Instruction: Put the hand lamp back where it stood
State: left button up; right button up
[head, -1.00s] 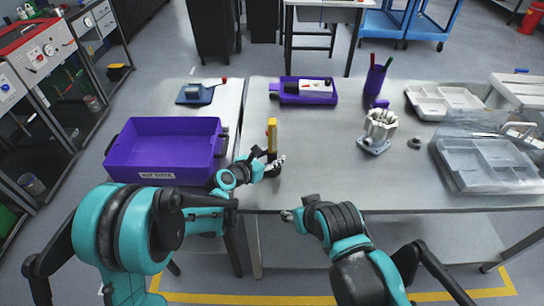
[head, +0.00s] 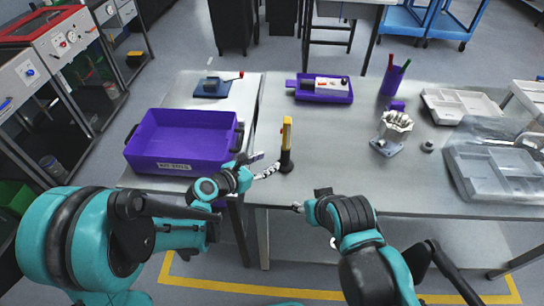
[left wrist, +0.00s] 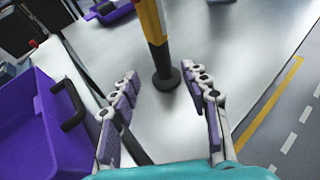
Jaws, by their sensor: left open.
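The hand lamp (head: 287,143), yellow above with a black round base, stands upright on the steel table near its left front part. In the left wrist view the lamp (left wrist: 154,25) stands beyond the fingertips, its base flat on the table. My left gripper (head: 262,166) is open just left of the lamp.
A purple bin (head: 178,168) stands left of my left gripper. Behind are a purple tray (head: 340,98) with a white device, a purple pen cup (head: 393,80) and a metal housing (head: 392,134). Grey sorting trays (head: 470,175) lie at right. The table's middle is clear.

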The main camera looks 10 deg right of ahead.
pick_arm(q)
jog(key=s+a+r+m+y, duration=0.2)
jog(key=s+a+m+y, duration=0.3)
jog(key=s+a+m, duration=0.4)
jog(key=s+a+r+m+g+y, duration=0.1)
jog(key=s+a+m+y, duration=0.4)
jog(key=s+a+m, duration=0.5)
jog(key=a+r+m, duration=0.1)
jog(key=a+m, duration=0.5)
jog(key=a, duration=0.2)
jog(key=shift+s+r+m+y, duration=0.2)
jog(key=shift+r+m+y, duration=0.1)
jog(key=shift+y, duration=0.1)
